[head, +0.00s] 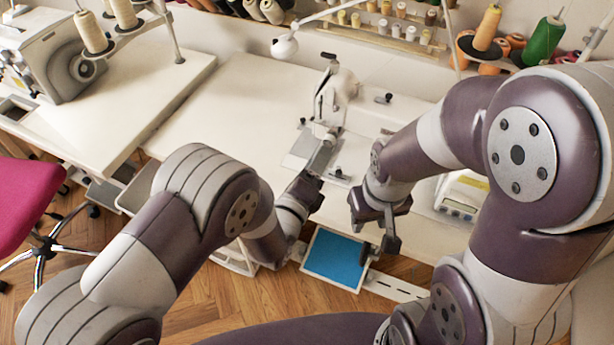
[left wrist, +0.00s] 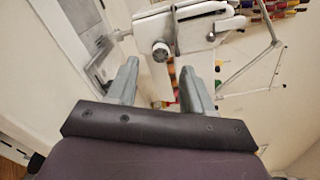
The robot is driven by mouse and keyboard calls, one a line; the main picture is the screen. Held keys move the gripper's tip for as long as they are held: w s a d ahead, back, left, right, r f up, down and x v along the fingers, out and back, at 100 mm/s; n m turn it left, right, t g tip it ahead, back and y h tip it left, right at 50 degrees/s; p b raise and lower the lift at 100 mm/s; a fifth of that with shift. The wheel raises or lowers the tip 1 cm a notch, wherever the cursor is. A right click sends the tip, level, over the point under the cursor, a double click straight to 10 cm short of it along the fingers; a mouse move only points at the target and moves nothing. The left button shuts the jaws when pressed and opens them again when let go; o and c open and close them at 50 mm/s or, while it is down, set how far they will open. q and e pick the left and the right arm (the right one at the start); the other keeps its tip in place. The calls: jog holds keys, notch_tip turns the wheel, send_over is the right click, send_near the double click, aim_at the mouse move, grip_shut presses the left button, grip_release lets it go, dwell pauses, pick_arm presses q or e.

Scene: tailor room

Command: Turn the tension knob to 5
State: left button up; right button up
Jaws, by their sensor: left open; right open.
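The white sewing machine (head: 338,92) stands on the white table, beyond my grippers. In the left wrist view, a small round knob (left wrist: 161,51) with a pale face and dark rim sits on the machine's white body (left wrist: 180,30). I take it as the tension knob; its numbers are too small to read. My left gripper (head: 320,162) is near the front of the machine. It also shows in the left wrist view (left wrist: 160,82), open, with the knob ahead of the gap between its fingers. My right gripper (head: 378,228) is open and empty near the table's front edge.
A blue square panel (head: 336,258) lies low by the table's front edge. A white device with a display (head: 460,200) is at the right, partly behind my right arm. Thread spools (head: 390,28) stand at the back. The table left of the machine (head: 240,110) is clear.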

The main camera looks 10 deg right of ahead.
pick_arm(q)
jog(key=v, duration=0.7)
jog(key=shift+s+a, duration=0.25)
jog(key=shift+s, duration=0.1)
